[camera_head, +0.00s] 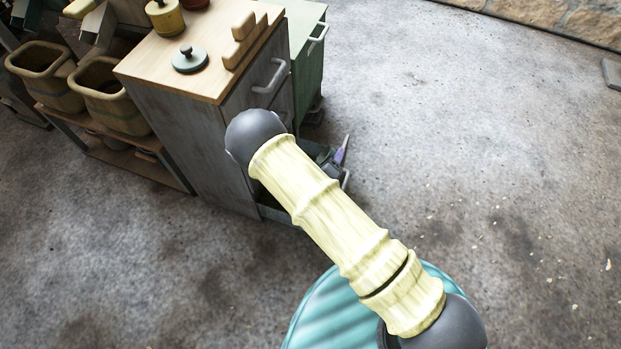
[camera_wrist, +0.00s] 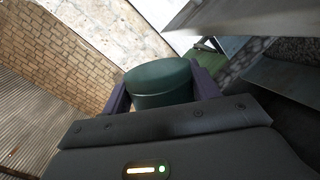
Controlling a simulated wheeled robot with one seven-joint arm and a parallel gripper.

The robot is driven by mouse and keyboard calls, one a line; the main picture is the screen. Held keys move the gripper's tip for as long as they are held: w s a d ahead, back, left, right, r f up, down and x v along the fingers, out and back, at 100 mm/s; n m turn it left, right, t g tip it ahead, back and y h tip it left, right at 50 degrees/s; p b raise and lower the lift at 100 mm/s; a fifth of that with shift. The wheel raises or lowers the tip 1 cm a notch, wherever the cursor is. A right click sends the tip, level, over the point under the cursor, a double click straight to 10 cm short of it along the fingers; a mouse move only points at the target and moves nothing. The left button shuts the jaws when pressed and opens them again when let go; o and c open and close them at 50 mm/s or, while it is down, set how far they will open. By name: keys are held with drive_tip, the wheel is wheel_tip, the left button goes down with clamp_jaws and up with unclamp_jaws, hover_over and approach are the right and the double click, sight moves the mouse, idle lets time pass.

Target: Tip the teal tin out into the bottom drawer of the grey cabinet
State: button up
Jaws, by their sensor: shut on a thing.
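The grey cabinet (camera_head: 190,135) stands left of centre in the head view, with a wooden top. Its low bottom drawer (camera_head: 279,215) appears pulled out, mostly hidden behind my arm. My gripper (camera_head: 341,152) is low beside the cabinet's front, around the drawer, and largely hidden there. In the wrist view my gripper (camera_wrist: 162,92) is shut on the dark teal tin (camera_wrist: 160,84), a finger on each side. One smooth round end of the tin shows. Its mouth and contents are not visible, and I cannot tell how far it is tilted.
A grey-teal knobbed lid (camera_head: 190,59), a wooden stepped block (camera_head: 243,38) and a yellow pot (camera_head: 165,17) are on the cabinet top. A green cabinet (camera_head: 309,60) stands behind. Baskets (camera_head: 115,97) sit on a low rack at left. The floor (camera_head: 470,130) at right is clear.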

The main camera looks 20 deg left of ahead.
sight(321, 161)
drive_tip(key=shift+a+r+n+h+b, duration=0.2)
drive_tip(key=shift+r+n+h+b, duration=0.3)
drive_tip(key=shift+n, duration=0.5)
idle(1.2)
drive_tip(key=shift+w+a+f, duration=0.1)
drive_tip(key=shift+a+f, duration=0.15)
drive_tip(key=shift+a+f+n+h+b, duration=0.2)
drive_tip(key=shift+a+f+n+b, duration=0.15)
drive_tip(key=shift+f, duration=0.15)
drive_tip(key=shift+a+f+n+h+b, duration=0.25)
drive_tip(key=shift+f+n+b, duration=0.1)
drive_tip(key=shift+f, duration=0.1)
drive_tip(key=shift+r+n+p, duration=0.2)
drive_tip(key=shift+n+p, duration=0.1)
drive_tip(key=shift+p, duration=0.05)
idle(0.7)
drive_tip(key=shift+a+r+n, duration=0.1)
drive_tip(key=shift+a+n, duration=0.1)
drive_tip(key=shift+n, duration=0.1)
drive_tip(key=shift+w, duration=0.15)
idle(0.4)
drive_tip(key=shift+s+a+h, duration=0.2)
drive_tip(key=shift+a+h, duration=0.05)
drive_tip(key=shift+w+d+f, duration=0.15)
drive_tip(key=shift+d+f, duration=0.1)
drive_tip(key=shift+d, duration=0.05)
drive_tip(key=shift+a+n, duration=0.1)
drive_tip(key=shift+n, duration=0.2)
